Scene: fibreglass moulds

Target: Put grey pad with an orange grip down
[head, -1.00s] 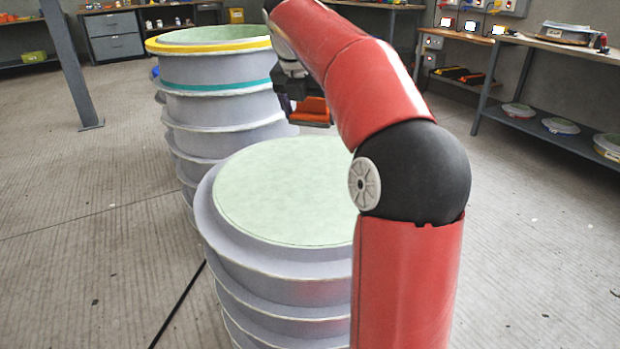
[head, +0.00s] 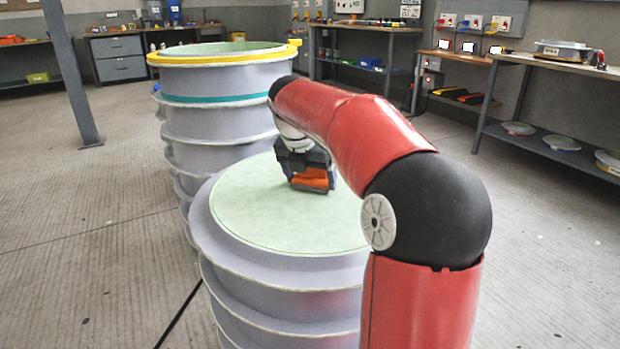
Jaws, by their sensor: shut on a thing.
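The grey pad with an orange grip (head: 313,180) is in the head view, at the back right part of the near mould's pale green top (head: 265,215). My gripper (head: 304,165) points down and is shut on the pad's orange grip. The pad's grey underside is low at the green surface; I cannot tell whether it touches. My red arm hides the right part of the mould top.
A second stacked mould with a yellow rim (head: 222,57) stands close behind the near one. Workbenches (head: 545,66) line the back and right. The front and left of the green top are clear.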

